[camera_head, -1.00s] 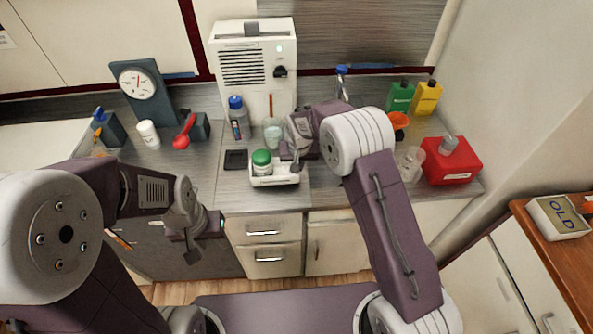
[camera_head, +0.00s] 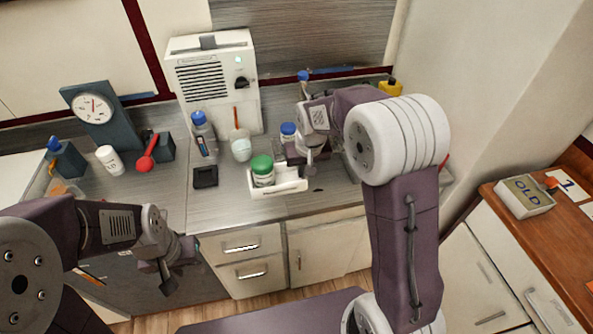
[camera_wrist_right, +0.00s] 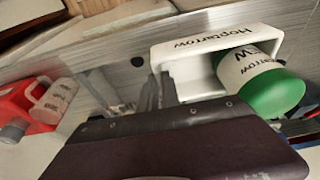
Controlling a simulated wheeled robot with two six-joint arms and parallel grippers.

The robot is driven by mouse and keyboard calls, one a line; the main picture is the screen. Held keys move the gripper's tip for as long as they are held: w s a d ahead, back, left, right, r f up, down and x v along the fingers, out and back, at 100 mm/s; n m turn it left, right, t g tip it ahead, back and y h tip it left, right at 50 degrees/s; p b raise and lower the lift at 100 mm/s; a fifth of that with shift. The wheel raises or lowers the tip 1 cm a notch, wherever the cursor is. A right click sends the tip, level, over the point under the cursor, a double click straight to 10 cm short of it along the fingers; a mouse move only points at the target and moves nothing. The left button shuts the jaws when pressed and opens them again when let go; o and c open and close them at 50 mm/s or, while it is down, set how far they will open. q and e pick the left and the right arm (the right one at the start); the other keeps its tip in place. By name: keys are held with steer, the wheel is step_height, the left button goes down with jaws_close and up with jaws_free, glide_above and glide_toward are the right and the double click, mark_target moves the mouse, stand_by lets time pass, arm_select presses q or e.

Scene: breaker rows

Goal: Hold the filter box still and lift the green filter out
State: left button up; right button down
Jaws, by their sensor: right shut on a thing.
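The filter box (camera_head: 292,187) is a low white open tray near the front of the counter. The green filter (camera_head: 263,171), a white jar with a green lid, stands in its left part. My right gripper (camera_head: 311,172) is at the box's right end and shut on it, its fingertips partly hidden. The right wrist view shows the box (camera_wrist_right: 188,52) with lettering on its wall and the filter (camera_wrist_right: 262,82) inside it. My left gripper (camera_head: 170,282) hangs low in front of the counter, away from the box; its jaw gap is unclear.
A dark square pad (camera_head: 205,177) lies left of the box. Behind it stand a blue-capped bottle (camera_head: 204,138), a cup (camera_head: 241,147) and a white machine (camera_head: 213,85). Another blue-capped bottle (camera_head: 288,132) is close behind the box.

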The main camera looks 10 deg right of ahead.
mark_target(285, 174)
steer(key=shift+w+a+f+b, duration=0.25)
steer(key=shift+w+a+f, duration=0.35)
steer(key=shift+a+f, duration=0.25)
steer(key=shift+w+a+f+b, duration=0.2)
steer(key=shift+w+a+f, duration=0.45)
steer(key=shift+f, duration=0.25)
steer(key=shift+w+a+f+b, duration=0.25)
steer(key=shift+w+a+f, duration=0.3)
steer(key=shift+a+f, duration=0.35)
arm_select(q)
steer(key=shift+f+b, duration=0.5)
steer(key=shift+f, duration=0.65)
arm_select(e)
steer(key=shift+w+a+f, duration=0.6)
steer(key=shift+a+f, duration=0.15)
steer(key=shift+f, duration=0.1)
steer(key=shift+w+a+f, duration=0.55)
steer(key=shift+a+f, duration=0.25)
steer(key=shift+f, duration=0.1)
steer(key=shift+w+a+f, duration=0.6)
steer(key=shift+a+f, duration=0.15)
steer(key=shift+f, duration=0.1)
steer(key=shift+s+f, duration=0.1)
steer(key=shift+f, duration=0.15)
arm_select(q)
steer(key=shift+o, duration=0.3)
